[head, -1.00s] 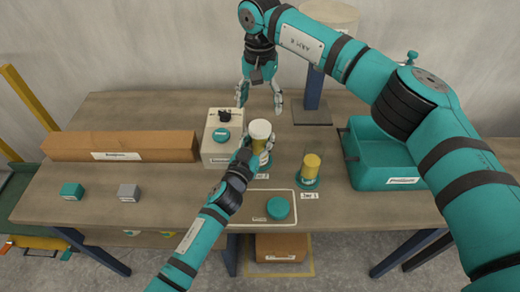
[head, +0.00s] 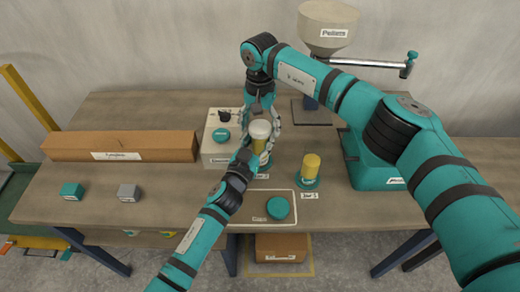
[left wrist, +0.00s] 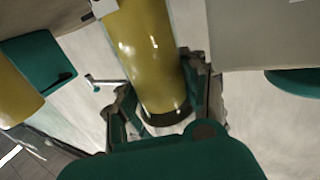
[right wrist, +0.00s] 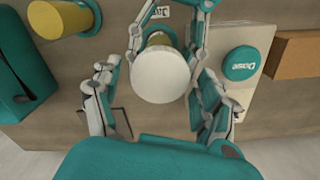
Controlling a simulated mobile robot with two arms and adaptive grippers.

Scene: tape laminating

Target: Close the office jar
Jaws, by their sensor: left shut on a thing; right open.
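The jar (head: 260,146) is a yellow-filled cylinder with a white round lid (head: 260,129) on top. It stands upright near the table's middle. I cannot tell whether the lid is fully seated. My left gripper (head: 256,160) is shut on the jar's side below the lid; in the left wrist view its fingers flank the yellow body (left wrist: 145,55). My right gripper (head: 260,138) is open and points down, its fingers on either side of the lid. In the right wrist view the white lid top (right wrist: 165,75) lies between the spread fingers, apparently without contact.
A second yellow jar (head: 311,166) stands to the right. A teal cap (head: 278,208) lies on the caps tray (head: 250,209) in front. A white box with a teal button (head: 221,134) is close on the left. A teal bin (head: 375,177) is at right, the hopper (head: 327,27) behind.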

